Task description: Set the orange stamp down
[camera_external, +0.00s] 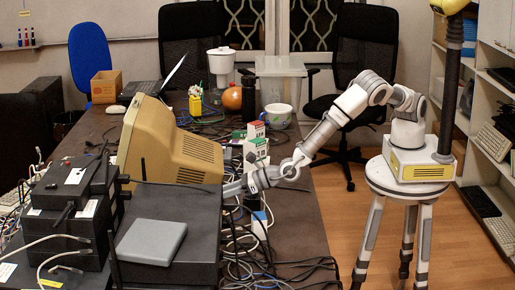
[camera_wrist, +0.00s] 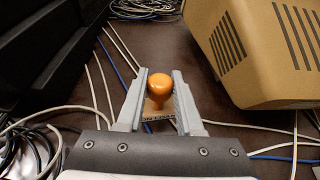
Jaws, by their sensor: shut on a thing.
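The orange stamp (camera_wrist: 159,86) has a round, glossy orange knob and a flat base with dark lettering. In the wrist view it is between the two fingers of my gripper (camera_wrist: 159,100), which is shut on it. The dark brown table shows beneath; I cannot tell whether the stamp's base touches it. In the external view my arm reaches left over the table, and its end goes behind the black box at the front. The fingers and the stamp are hidden there.
A beige monitor (camera_external: 172,145) stands close to the gripper; it also shows in the wrist view (camera_wrist: 262,50). A black box (camera_external: 185,215) carries a grey slab (camera_external: 151,242). Stacked black devices (camera_external: 70,200) stand at left. White and blue cables (camera_wrist: 95,95) cross the table around the gripper.

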